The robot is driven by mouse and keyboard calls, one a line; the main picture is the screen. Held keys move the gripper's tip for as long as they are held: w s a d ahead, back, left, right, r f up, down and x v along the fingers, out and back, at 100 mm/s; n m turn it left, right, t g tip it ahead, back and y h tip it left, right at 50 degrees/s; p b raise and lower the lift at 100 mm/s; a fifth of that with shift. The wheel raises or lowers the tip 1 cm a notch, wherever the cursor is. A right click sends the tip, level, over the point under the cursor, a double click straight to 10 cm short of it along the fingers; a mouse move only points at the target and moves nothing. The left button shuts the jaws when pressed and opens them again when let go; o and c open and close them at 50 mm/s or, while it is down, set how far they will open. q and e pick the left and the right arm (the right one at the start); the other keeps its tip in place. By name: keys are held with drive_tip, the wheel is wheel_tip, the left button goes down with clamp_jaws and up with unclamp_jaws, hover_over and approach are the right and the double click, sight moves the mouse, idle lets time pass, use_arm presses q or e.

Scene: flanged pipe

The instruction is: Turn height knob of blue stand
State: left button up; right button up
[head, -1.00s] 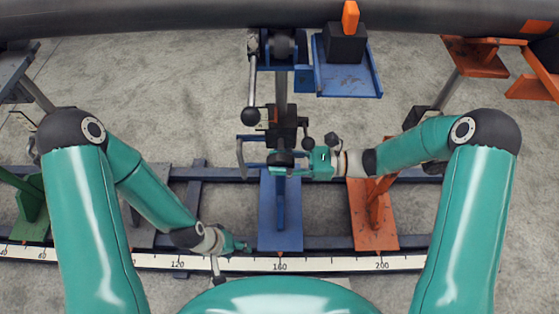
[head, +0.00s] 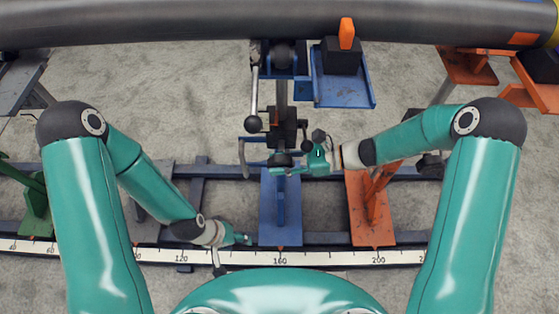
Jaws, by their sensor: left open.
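The blue stand (head: 280,215) is in the middle of the head view, with its blue base on the rails and its dark upright post above. A dark round knob (head: 281,159) sits on the post, and I take it to be the height knob. My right gripper (head: 284,170) comes in from the right and lies at this knob, with a green finger along its near side. The other finger is unclear, so I cannot tell whether it grips the knob. My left gripper (head: 247,239) is open, low and left of the blue base, apart from the knob.
A dark pipe (head: 180,22) runs across the top. A lever with a black ball (head: 253,124) hangs left of the post. A blue tray (head: 342,92) holds a black block with an orange piece. An orange stand (head: 369,215) is to the right. A ruler (head: 310,258) runs in front.

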drive_tip(key=o, duration=0.4)
drive_tip(key=v, duration=1.2)
